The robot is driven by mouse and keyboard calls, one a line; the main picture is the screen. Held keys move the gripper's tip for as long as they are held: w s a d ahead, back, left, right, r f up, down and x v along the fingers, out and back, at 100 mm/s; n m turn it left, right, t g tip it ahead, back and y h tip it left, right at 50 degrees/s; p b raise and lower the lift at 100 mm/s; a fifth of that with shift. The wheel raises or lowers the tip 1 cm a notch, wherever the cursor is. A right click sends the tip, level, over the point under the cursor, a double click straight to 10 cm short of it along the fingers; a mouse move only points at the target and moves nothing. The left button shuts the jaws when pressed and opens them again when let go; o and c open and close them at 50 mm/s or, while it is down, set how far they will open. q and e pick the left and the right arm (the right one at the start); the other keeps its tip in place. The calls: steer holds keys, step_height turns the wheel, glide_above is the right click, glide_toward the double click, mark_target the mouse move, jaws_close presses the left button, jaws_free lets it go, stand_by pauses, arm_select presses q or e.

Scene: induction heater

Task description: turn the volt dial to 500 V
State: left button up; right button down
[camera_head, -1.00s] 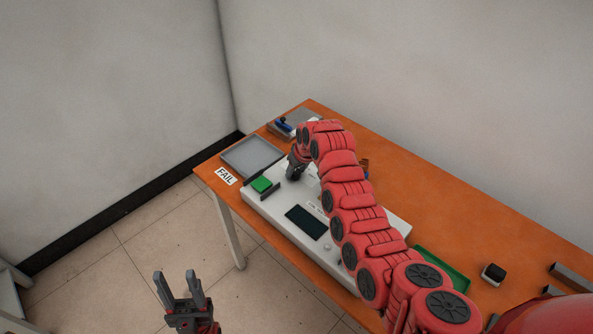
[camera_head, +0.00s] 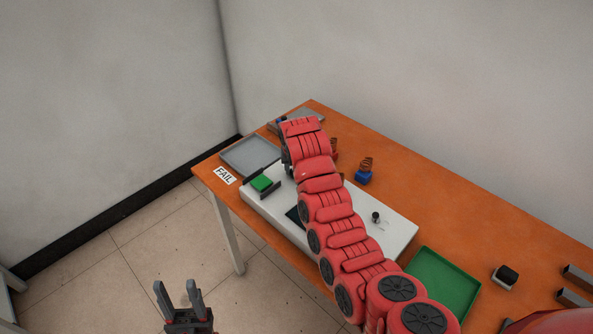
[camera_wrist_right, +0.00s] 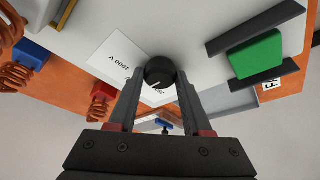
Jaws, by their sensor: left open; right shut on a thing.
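The volt dial (camera_wrist_right: 160,72) is a black round knob with a white pointer mark, on the white panel of the heater (camera_head: 390,235). The mark points toward the bottom of the right wrist view. A printed label reading 1000 V shows beside the dial; another label is mostly hidden by the gripper. My right gripper (camera_wrist_right: 159,80) is shut on the dial, one finger on each side. In the head view my right arm hides the dial and that gripper. My left gripper (camera_head: 180,290) is open and empty above the floor, left of the table.
A green block (camera_head: 262,182) sits in a black holder on the heater. A small black knob (camera_head: 376,217) stands farther right. A blue-based coil (camera_head: 364,177) is behind the heater. A grey tray (camera_head: 235,154) is at the far left, a green tray (camera_head: 445,283) at the right.

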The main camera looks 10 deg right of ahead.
stand_by(0.3)
steer(key=shift+c, duration=1.7)
jaws_free()
steer(key=b+v, duration=0.1)
steer(key=v, duration=0.4)
steer(key=shift+r, duration=0.2)
steer(key=p+v, duration=0.7)
steer(key=v, duration=0.5)
steer(key=shift+p, duration=0.3)
steer(key=shift+s+f, duration=0.1)
steer(key=shift+s, duration=0.05)
